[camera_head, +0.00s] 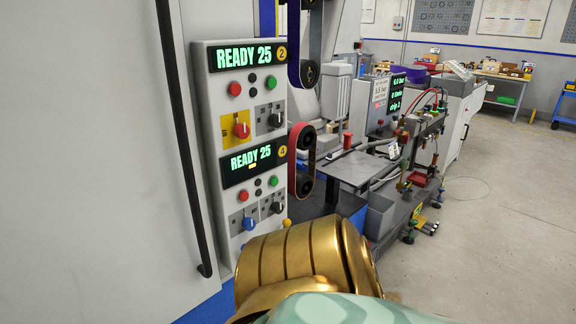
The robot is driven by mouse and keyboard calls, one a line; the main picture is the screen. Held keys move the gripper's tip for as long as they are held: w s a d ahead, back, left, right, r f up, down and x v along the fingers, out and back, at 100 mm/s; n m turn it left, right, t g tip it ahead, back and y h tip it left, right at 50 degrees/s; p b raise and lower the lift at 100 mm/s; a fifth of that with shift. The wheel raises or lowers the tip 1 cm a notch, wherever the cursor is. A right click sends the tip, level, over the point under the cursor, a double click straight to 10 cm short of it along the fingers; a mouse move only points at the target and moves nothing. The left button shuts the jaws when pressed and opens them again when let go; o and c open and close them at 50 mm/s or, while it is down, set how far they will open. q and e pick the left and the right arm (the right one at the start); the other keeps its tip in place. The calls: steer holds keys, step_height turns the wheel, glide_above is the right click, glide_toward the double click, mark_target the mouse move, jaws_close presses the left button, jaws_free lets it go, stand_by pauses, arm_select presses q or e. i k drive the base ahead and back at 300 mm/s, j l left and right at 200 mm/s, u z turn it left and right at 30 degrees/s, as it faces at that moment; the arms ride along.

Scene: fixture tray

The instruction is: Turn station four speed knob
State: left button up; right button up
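The station four panel (229,180) is the lower half of a grey control box at left, marked by a yellow "4" badge (283,151). Its display (250,163) reads "READY 25" in green. Below are a green button (273,181), a red button (243,195) and small dark buttons between them. At the bottom are a blue knob (249,224) and a black knob (277,207) on grey plates. Their labels are too small to read, so I cannot tell which sets speed. A gold and teal part of my arm fills the bottom centre. Neither gripper shows.
The station two panel (205,85) sits directly above, with a red knob (241,130) on a yellow plate. A long black handle (181,120) runs down the cabinet at left. Belt pulleys (304,158) stand right of the box. The floor (480,225) at right is mostly clear.

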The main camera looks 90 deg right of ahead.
mark_target(277, 208)
steer(key=z, duration=2.5)
